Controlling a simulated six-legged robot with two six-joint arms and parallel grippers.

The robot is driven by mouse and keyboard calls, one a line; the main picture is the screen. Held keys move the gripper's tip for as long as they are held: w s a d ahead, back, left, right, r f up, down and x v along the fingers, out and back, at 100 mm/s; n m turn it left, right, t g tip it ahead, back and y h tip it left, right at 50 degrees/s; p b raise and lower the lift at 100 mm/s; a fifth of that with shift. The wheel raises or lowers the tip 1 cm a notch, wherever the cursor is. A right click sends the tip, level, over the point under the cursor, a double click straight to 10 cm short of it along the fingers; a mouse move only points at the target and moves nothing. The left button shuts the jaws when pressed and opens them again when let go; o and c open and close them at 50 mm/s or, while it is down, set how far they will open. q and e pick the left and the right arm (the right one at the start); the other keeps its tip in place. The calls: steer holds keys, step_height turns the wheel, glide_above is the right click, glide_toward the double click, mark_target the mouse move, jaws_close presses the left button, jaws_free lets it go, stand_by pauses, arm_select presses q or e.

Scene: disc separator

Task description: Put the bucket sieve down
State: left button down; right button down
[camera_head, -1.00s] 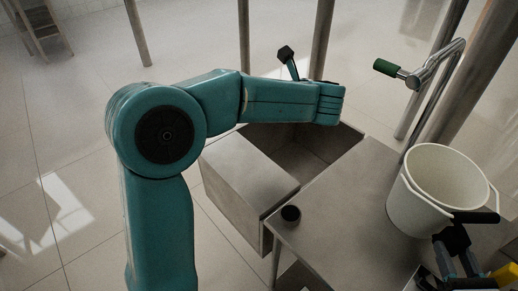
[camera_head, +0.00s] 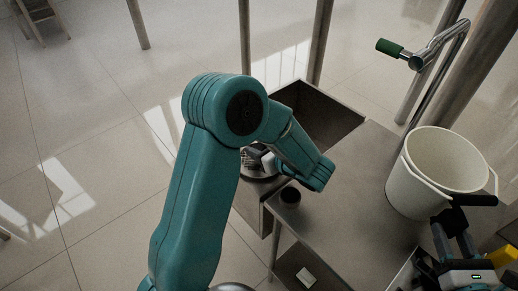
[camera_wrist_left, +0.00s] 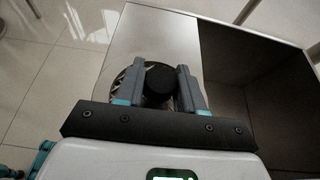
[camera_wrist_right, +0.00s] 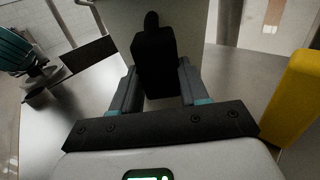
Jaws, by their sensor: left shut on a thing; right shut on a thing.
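A white bucket (camera_head: 420,185) stands upright at the right of the grey table. I cannot tell whether its base touches the table or whether a sieve is in it. My right gripper (camera_head: 456,226) is shut on the bucket's black handle (camera_wrist_right: 155,62); the bucket's pale wall (camera_wrist_right: 180,20) fills the top of the right wrist view. My left gripper (camera_head: 258,160) is shut on a black knob (camera_wrist_left: 158,84). A round metallic disc with a patterned edge (camera_wrist_left: 130,83) shows under the knob, by the grey box's flat top. My left arm partly hides it in the head view.
An open grey box (camera_head: 325,115) adjoins the table (camera_head: 345,215). A small dark round cup or fitting (camera_head: 290,196) sits at the table's near left corner. A tap with a green handle (camera_head: 390,47) and metal posts stand behind. A yellow object (camera_wrist_right: 300,95) is right of my right gripper.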

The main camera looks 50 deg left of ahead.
arm_select(q)
steer(key=shift+f, duration=0.25)
arm_select(e)
steer(key=shift+w, duration=0.1)
arm_select(q)
steer(key=shift+r, duration=0.1)
arm_select(e)
steer(key=shift+r, duration=0.1)
arm_select(q)
steer(key=c, duration=0.7)
jaws_free()
steer(key=v, duration=1.2)
